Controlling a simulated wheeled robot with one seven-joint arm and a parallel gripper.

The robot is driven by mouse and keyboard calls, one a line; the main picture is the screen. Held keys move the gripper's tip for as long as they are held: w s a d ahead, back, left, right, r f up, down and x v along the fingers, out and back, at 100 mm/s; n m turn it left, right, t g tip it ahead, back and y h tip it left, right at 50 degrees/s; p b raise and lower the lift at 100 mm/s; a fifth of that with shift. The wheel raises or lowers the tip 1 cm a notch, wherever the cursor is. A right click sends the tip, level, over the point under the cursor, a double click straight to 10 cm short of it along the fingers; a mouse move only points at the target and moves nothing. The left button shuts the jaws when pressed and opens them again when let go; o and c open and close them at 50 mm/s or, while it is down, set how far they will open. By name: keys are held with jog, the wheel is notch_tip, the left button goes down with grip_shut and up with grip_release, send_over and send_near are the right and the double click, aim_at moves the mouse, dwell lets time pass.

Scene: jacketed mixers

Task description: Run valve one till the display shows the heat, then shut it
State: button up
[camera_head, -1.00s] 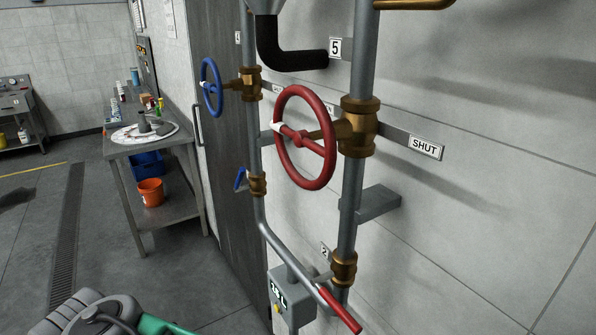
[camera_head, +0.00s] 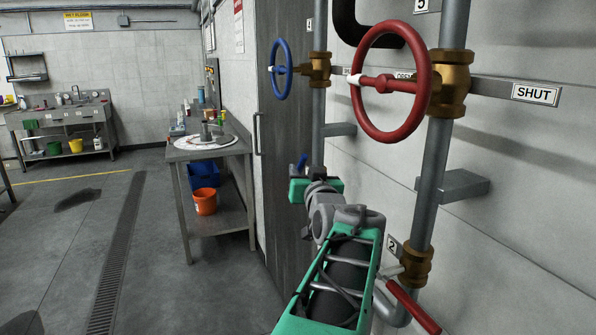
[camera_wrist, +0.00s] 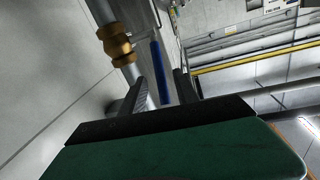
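A small blue lever (camera_head: 301,160) shows just above my gripper (camera_head: 305,174) in the head view; its number plate is not visible. In the wrist view the blue lever (camera_wrist: 160,72) stands between the two dark fingers of my gripper (camera_wrist: 160,78), with gaps on both sides; I cannot tell whether it touches either. The fingers are apart. A brass valve body (camera_wrist: 116,45) is beside it on the pipe. The display box is not visible now; my arm covers the area where it showed before.
A red handwheel (camera_head: 422,92), a blue handwheel (camera_head: 281,70) and a red lever (camera_head: 412,306) by plate 2 are on the same pipes. A SHUT sign (camera_head: 536,94) is on the wall.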

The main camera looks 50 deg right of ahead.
jog(key=p+x, duration=0.1)
jog(key=x, duration=0.5)
jog(key=shift+w+d+p, duration=0.2)
jog(key=shift+w+p, duration=0.1)
jog(key=shift+p, duration=0.05)
jog(key=shift+c, duration=0.3)
jog(key=shift+f, duration=0.1)
grip_shut()
dwell(0.5)
